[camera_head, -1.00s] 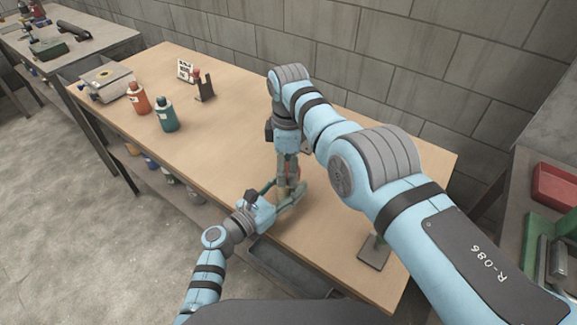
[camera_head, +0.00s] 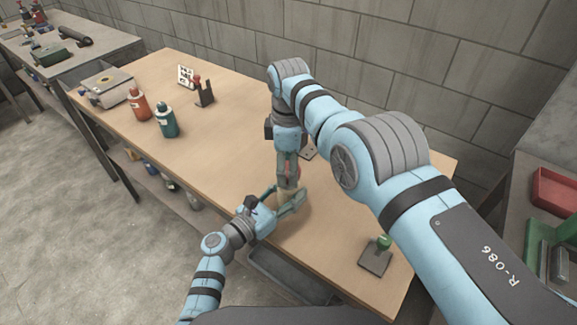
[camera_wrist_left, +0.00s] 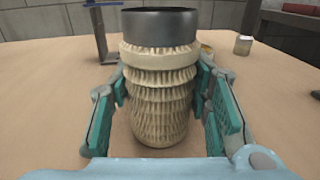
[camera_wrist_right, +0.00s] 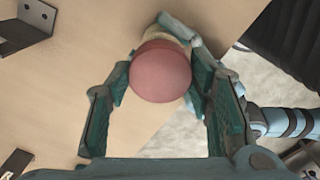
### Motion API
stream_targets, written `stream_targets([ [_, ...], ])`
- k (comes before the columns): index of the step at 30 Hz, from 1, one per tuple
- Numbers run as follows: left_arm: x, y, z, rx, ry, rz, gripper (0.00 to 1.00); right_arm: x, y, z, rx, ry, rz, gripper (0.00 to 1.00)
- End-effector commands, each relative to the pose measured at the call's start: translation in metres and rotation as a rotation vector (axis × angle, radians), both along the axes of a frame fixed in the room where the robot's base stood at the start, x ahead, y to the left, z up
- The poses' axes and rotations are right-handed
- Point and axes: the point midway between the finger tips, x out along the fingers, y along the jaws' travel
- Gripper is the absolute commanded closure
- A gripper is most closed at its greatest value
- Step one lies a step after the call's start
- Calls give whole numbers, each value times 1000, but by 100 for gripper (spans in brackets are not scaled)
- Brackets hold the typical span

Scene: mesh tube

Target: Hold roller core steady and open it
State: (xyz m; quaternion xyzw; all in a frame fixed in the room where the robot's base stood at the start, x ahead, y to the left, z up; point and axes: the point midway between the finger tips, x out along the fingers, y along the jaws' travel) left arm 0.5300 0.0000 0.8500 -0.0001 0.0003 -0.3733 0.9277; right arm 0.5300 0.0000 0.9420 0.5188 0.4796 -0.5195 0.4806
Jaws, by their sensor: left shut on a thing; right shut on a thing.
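The roller core (camera_wrist_left: 160,95) is a beige, ribbed mesh cylinder with a dark grey collar on top, upright in the left wrist view. My left gripper (camera_wrist_left: 162,100) is shut on its body from both sides. A rounded red end (camera_wrist_right: 160,72) faces the right wrist camera, with part of the beige body behind it. My right gripper (camera_wrist_right: 163,78) is shut on this red end from above. In the head view my left gripper (camera_head: 288,203) is low and my right gripper (camera_head: 289,178) directly above it, largely hiding the core.
A small stand with a green top (camera_head: 376,257) is at the table's right front. An orange bottle (camera_head: 138,104), a teal bottle (camera_head: 166,120) and a dark holder (camera_head: 204,94) stand to the left. A dark tray (camera_head: 290,272) is below the front edge.

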Motion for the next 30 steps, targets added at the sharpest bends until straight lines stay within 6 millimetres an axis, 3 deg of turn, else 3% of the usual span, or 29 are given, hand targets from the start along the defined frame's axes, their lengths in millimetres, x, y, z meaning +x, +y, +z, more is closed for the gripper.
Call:
stream_targets([
  [9, 0, 0, 0, -1, -1, 0, 100, 0, 0, 39, 0, -2, 0, 86],
  [14, 0, 0, 0, -1, -1, 0, 100, 0, 0, 40, 0, 0, 0, 86],
  [15, 0, 0, 0, -1, -1, 0, 54, 0, 0, 40, 0, 0, 0, 86],
  [19, 0, 0, 0, -1, -1, 0, 34, 0, 0, 40, 0, 0, 0, 86],
  [30, -3, 4, 0, 0, 0, 1, 33, 0, 0, 40, 0, 0, 0, 86],
])
